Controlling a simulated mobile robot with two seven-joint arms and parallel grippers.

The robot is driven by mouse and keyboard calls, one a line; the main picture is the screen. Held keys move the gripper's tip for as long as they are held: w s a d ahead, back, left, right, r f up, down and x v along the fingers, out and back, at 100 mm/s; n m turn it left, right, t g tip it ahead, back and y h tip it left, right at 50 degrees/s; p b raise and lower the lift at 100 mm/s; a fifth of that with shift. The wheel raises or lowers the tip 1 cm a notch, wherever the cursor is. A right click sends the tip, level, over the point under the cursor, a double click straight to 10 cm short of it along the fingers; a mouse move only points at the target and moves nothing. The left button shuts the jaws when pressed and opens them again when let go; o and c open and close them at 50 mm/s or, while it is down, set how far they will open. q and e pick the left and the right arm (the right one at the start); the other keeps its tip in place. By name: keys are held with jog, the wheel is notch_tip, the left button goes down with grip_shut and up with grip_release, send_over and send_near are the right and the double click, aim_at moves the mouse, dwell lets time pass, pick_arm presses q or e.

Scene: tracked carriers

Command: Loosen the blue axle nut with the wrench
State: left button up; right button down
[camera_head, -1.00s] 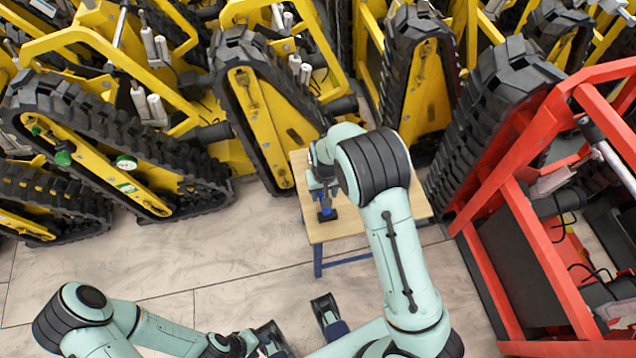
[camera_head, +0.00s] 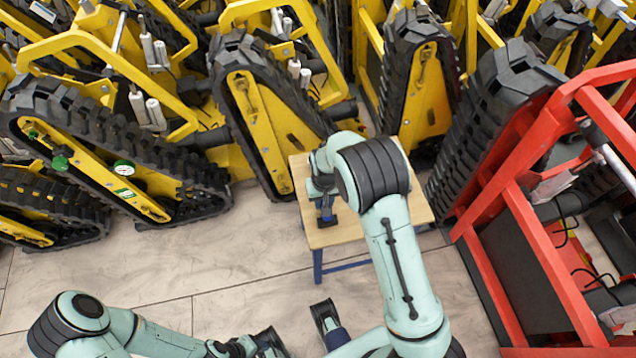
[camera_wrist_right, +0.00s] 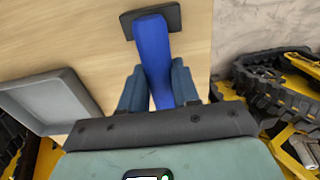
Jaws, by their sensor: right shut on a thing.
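My right gripper (camera_wrist_right: 157,70) is shut on a blue bar (camera_wrist_right: 152,45), which looks like the handle of the wrench. A flat dark grey piece (camera_wrist_right: 172,17) is at the bar's far end. In the head view the right arm reaches down over a small wooden table (camera_head: 346,229), and the blue and dark piece (camera_head: 327,218) shows low over or on its top. I cannot tell whether it touches the wood. My left gripper (camera_head: 266,343) is low at the bottom of the head view, away from the table; its jaw opening is unclear. I cannot make out the blue axle nut.
A grey shallow tray (camera_wrist_right: 42,98) lies on the table, left in the wrist view. Yellow tracked carriers (camera_head: 262,120) stand close behind and left of the table. A red-framed carrier (camera_head: 535,240) stands close on the right. Floor (camera_head: 220,262) is clear left of the table.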

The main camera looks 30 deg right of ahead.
jog(key=shift+r+p, duration=2.55)
jog(key=shift+r, duration=0.8)
